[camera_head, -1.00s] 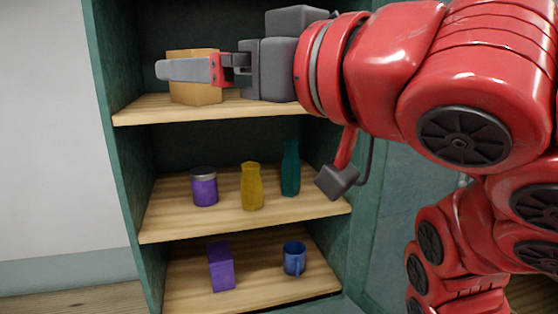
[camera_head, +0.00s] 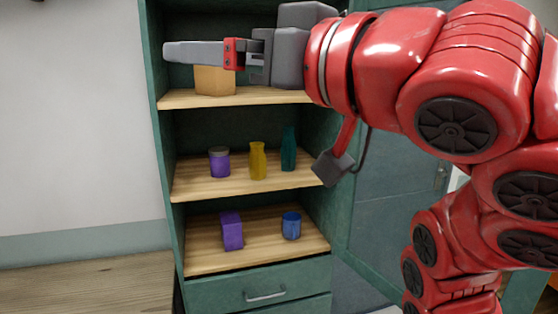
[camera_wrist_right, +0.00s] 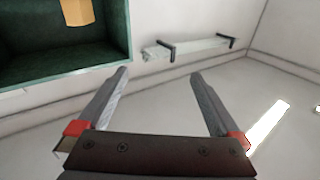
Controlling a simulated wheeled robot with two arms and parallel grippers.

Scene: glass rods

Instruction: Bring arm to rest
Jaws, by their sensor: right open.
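My right arm comes in from the right in the head view, and its gripper (camera_head: 195,53) reaches left across the top of the cabinet. The gripper is open and empty; in the right wrist view its two fingers (camera_wrist_right: 160,88) stand wide apart with nothing between them. In the head view it covers the upper part of an orange-tan box (camera_head: 214,82) on the top shelf. That box also shows in the right wrist view (camera_wrist_right: 77,11), apart from the fingers. My left gripper is not in view.
The green cabinet's middle shelf (camera_head: 200,188) holds a purple jar (camera_head: 219,162), a yellow bottle (camera_head: 257,161) and a teal bottle (camera_head: 289,150). Below are a purple box (camera_head: 231,231) and a blue mug (camera_head: 291,226). A wall shelf (camera_wrist_right: 190,46) shows in the wrist view.

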